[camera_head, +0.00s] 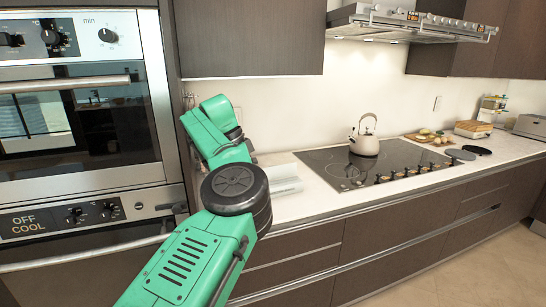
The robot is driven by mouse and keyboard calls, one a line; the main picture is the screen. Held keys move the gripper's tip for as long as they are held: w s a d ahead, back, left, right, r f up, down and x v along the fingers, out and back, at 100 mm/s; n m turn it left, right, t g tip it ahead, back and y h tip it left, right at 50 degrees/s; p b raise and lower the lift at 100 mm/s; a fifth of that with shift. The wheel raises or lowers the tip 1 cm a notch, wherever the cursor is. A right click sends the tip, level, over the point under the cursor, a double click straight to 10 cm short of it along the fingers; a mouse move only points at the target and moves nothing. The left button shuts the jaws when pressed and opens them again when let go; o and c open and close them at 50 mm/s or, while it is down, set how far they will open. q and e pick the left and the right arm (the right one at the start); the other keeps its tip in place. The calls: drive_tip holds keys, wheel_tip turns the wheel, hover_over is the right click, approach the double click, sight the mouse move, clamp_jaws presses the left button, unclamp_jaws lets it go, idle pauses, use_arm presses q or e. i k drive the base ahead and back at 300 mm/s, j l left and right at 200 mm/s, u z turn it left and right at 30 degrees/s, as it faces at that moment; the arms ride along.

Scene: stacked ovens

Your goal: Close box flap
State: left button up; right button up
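No box flap can be made out clearly. A pale, flat-sided object (284,172) lies on the counter, partly hidden behind my green arm. It could be a box or an open book; I cannot tell which. My green arm rises from the bottom, left of centre, and bends in front of the counter beside the ovens. I cannot tell from this view which arm it is. No gripper fingers show on it. My other arm is out of view.
Stacked ovens (80,176) with bar handles stand at the left, doors shut. The counter (300,201) runs right, with a hob (345,171), a kettle (364,143), a food board (428,138) and a toaster (530,127). A hood (415,24) hangs above. Floor is clear at lower right.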

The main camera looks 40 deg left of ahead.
sight(274, 172)
drive_tip(key=i+j, duration=0.95)
drive_tip(key=j, duration=0.15)
